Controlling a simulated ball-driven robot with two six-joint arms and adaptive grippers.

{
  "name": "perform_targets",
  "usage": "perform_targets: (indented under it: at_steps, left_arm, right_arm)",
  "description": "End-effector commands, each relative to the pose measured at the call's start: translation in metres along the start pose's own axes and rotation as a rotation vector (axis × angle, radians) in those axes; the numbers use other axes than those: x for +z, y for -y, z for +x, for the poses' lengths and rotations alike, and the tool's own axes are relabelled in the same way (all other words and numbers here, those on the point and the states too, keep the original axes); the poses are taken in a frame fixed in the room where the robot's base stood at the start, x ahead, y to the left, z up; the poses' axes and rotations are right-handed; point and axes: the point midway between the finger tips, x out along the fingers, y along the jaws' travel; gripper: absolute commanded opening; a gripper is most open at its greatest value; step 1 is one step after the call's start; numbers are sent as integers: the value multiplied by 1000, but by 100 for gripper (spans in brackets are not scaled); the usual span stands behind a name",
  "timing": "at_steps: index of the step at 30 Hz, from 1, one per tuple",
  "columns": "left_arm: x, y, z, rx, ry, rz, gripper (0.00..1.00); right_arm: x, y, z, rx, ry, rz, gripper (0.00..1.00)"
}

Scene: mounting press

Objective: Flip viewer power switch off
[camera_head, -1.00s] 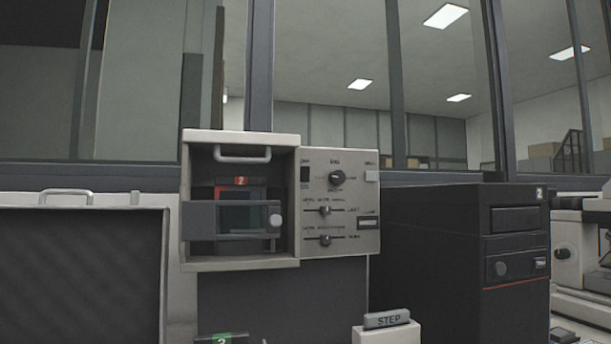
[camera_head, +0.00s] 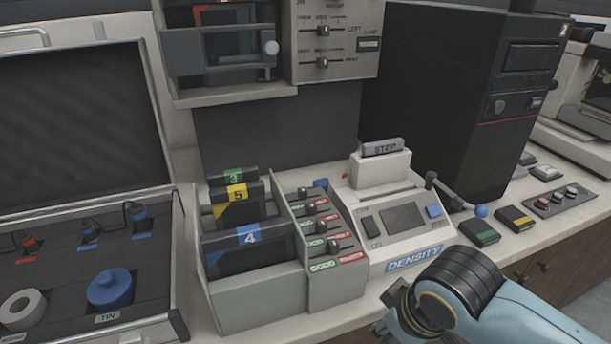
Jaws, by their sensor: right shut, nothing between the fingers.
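The viewer, a beige box on the back wall with a dark screen bay (camera_head: 222,40) and a control panel (camera_head: 335,45) on its right, is cut off by the top edge. Two slider knobs and a LAMP label show on the panel; its upper part, where a switch may sit, is out of view. My right gripper (camera_head: 394,303) is small and dark at the lower right, in front of the DENSITY device, well below the viewer. It is shut and empty, partly hidden by my blue arm. My left gripper is not in view.
A rack (camera_head: 255,303) with numbered cassettes and a row of small levers stands front centre. The DENSITY device (camera_head: 402,222) has a STEP block on top. A black tower (camera_head: 450,80) stands behind; an open case (camera_head: 95,328) lies left.

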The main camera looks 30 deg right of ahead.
Motion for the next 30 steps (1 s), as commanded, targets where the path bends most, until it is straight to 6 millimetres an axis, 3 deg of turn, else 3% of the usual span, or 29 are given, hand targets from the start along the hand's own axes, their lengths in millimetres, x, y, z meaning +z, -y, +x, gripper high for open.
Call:
perform_targets:
  at_steps: [1, 6, 14, 17, 21, 25, 30]
  left_arm:
    - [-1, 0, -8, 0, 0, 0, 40]
    - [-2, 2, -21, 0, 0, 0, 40]
    - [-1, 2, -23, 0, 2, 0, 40]
    - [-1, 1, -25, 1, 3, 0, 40]
    - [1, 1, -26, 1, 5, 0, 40]
    - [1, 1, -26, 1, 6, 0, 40]
    - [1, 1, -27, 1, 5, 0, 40]
  right_arm:
    - [-9, -2, -26, 2, -14, -3, 0]
    - [-36, -9, -99, 20, -67, -30, 0]
    - [-162, -70, -137, 278, -393, -332, 0]
    - [-220, -96, -170, 438, -535, -483, 0]
    - [-302, -131, -233, 729, -714, -715, 0]
    - [-351, -149, -284, 966, -806, -879, 0]
    - [-380, -158, -322, 1145, -850, -991, 0]
